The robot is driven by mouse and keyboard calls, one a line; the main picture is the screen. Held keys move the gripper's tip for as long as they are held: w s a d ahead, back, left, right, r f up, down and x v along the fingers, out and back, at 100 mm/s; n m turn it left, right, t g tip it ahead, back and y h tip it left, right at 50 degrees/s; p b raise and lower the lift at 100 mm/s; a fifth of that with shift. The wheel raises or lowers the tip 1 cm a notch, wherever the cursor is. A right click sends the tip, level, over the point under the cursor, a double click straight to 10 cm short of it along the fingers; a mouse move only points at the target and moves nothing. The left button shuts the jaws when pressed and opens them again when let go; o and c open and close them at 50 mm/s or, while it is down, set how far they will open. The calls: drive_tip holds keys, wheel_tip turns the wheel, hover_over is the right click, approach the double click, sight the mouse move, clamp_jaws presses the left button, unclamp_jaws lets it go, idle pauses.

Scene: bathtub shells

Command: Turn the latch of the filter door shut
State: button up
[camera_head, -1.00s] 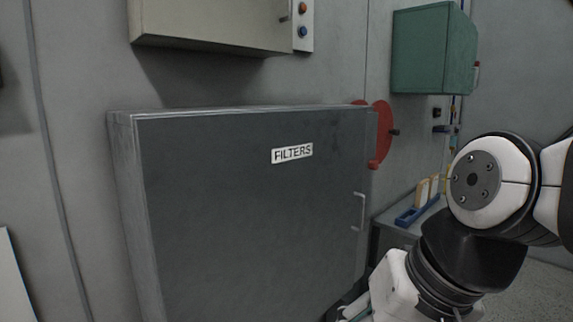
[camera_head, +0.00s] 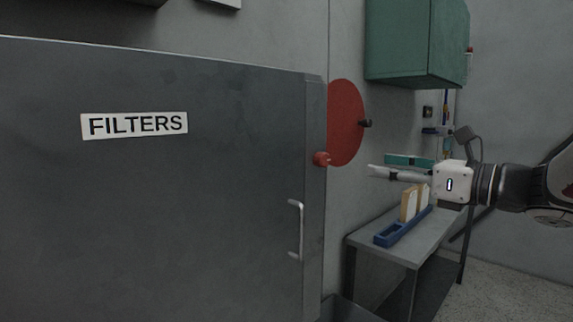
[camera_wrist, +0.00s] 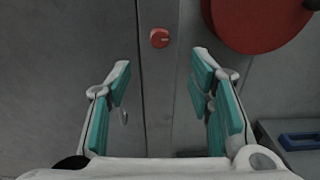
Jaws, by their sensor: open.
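The grey filter door (camera_head: 180,220) carries a FILTERS label and a pale bar handle (camera_head: 297,230). It looks flush with the frame strip at its right edge. The latch, a small red knob (camera_head: 321,159), sits on that strip; its turn position is hard to read. In the wrist view the latch (camera_wrist: 159,38) shows a small pale mark on its face. My gripper (camera_head: 378,166) is to the right of the latch, apart from it, with its fingers pointing left. In the wrist view my gripper (camera_wrist: 160,65) is open and empty, with the latch ahead between the fingertip lines.
A large red disc (camera_head: 345,122) with a black knob is on the wall just right of the latch. A grey bench (camera_head: 428,240) below my gripper holds a blue rack (camera_head: 395,235) with cream filters. A green cabinet (camera_head: 410,45) hangs above.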

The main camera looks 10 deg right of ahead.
sight(326, 159)
drive_tip(key=x, duration=1.3)
drive_tip(key=shift+w+a, duration=0.25)
drive_tip(key=shift+w, duration=0.05)
drive_tip(key=shift+b, duration=0.3)
clamp_jaws()
